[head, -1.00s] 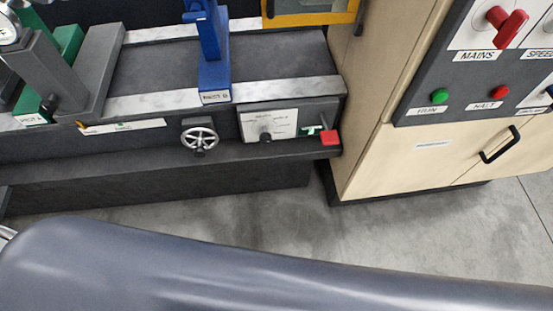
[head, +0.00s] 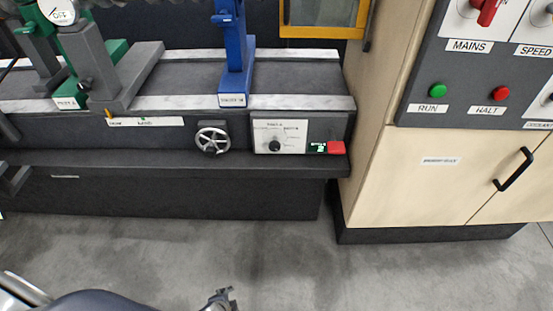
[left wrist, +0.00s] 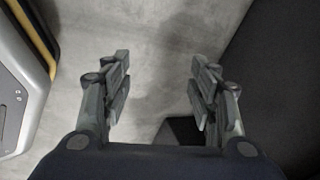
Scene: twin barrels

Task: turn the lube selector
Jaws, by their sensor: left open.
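The selector is a dark round knob (head: 274,146) on a white plate (head: 297,129) with small printed labels around it. It is set in the front of the dark machine bench, in the head view. The print is too small to read surely. My left gripper (left wrist: 160,88) is open and empty in the left wrist view, with bare floor beyond its fingers. It is well apart from the knob, which does not show in that view. A small gripper part shows at the bottom of the head view, mostly cut off. My right gripper is not clearly seen.
A blue post (head: 234,60) stands above. A cream cabinet (head: 420,175) stands at the right. The floor in front is clear.

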